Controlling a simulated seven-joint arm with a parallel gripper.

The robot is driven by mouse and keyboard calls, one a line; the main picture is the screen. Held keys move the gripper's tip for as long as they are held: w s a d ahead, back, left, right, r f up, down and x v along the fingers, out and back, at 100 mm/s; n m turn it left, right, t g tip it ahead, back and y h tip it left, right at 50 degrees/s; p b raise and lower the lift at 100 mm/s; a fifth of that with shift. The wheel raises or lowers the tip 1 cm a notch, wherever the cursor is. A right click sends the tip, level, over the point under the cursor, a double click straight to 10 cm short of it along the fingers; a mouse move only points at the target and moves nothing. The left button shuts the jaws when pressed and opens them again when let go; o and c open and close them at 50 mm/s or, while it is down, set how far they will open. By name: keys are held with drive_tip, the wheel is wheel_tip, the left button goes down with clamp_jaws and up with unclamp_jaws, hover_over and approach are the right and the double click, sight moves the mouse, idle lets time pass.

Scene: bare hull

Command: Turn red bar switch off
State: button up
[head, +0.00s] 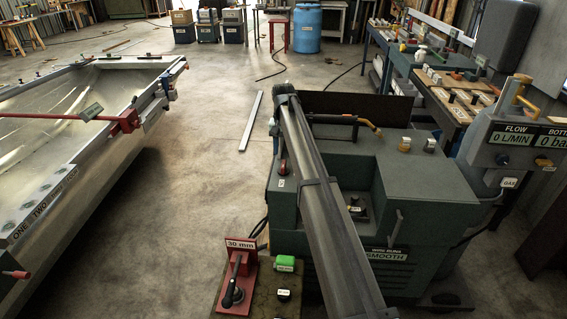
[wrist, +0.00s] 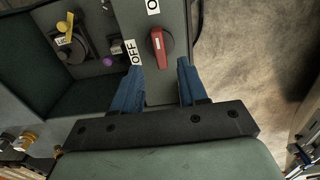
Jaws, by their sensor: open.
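The red bar switch (wrist: 167,52) shows in the wrist view on a grey-green panel, its bar running roughly up and down the picture. A white mark on the bar faces up, toward a label (wrist: 153,6) cut off by the top edge, of which only an "O" shows. The OFF label (wrist: 132,52) is to the left of the switch. My gripper (wrist: 158,67) is open, with its two blue fingers below and to either side of the switch; I cannot tell whether they touch it. In the head view I cannot make out my gripper or this switch clearly.
A yellow-topped knob (wrist: 66,39) and a purple-topped control (wrist: 108,61) sit left of the switch. The green welding machine (head: 420,190) stands at right centre in the head view, with a red 30 mm lever stand (head: 243,263) beside it. Open floor lies left of it.

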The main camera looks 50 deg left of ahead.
sight(284, 164)
wheel_tip(284, 164, down, 6)
drive_tip(key=shift+f, duration=0.25)
drive_tip(key=shift+c, duration=0.4)
clamp_jaws()
